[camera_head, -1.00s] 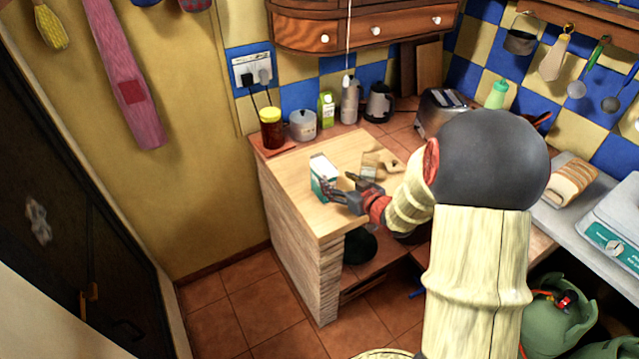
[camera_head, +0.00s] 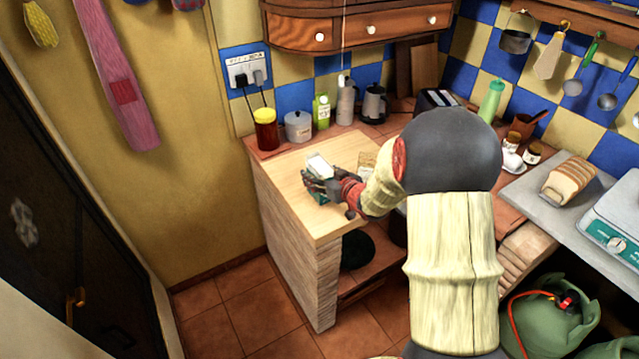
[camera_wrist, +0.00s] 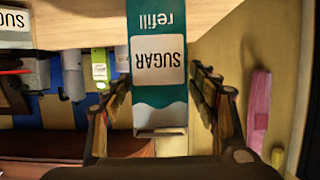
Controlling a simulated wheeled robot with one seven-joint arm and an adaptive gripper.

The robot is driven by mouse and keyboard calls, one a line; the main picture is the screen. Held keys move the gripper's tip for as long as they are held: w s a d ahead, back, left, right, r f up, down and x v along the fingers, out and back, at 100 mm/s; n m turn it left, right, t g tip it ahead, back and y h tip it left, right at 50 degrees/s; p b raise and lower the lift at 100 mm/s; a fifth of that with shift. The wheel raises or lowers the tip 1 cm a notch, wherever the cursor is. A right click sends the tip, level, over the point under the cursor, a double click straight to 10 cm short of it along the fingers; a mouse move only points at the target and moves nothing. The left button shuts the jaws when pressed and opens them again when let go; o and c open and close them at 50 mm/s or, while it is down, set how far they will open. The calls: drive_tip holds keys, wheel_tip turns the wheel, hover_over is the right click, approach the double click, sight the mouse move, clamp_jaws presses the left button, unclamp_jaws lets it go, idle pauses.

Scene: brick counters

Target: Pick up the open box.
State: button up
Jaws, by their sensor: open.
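The open box is a white and teal carton (camera_head: 320,165) standing on the wooden counter top (camera_head: 290,205). My gripper (camera_head: 318,183) is at the carton. In the wrist view its two open fingers (camera_wrist: 160,100) lie on either side of the carton, with a visible gap on the right. On the left, a finger is close to the carton's edge; I cannot tell whether it touches.
A small tan object (camera_head: 367,160) is right of the carton, partly hidden by my arm. The counter's front left is clear.

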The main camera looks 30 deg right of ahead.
sight(318, 164)
drive_tip(key=shift+c, duration=0.7)
clamp_jaws()
drive_tip(key=shift+r, duration=0.1)
drive_tip(key=shift+r+p, duration=0.3)
drive_tip(key=shift+r, duration=0.25)
wheel_tip(318, 164, up, 2)
drive_tip(key=shift+r+p, duration=0.1)
drive_tip(key=shift+p, duration=0.3)
drive_tip(key=s+r+p, duration=0.6)
drive_tip(key=s+r, duration=0.3)
drive_tip(key=s, duration=0.5)
drive_tip(key=shift+d+r, duration=0.25)
drive_tip(key=shift+r, duration=0.05)
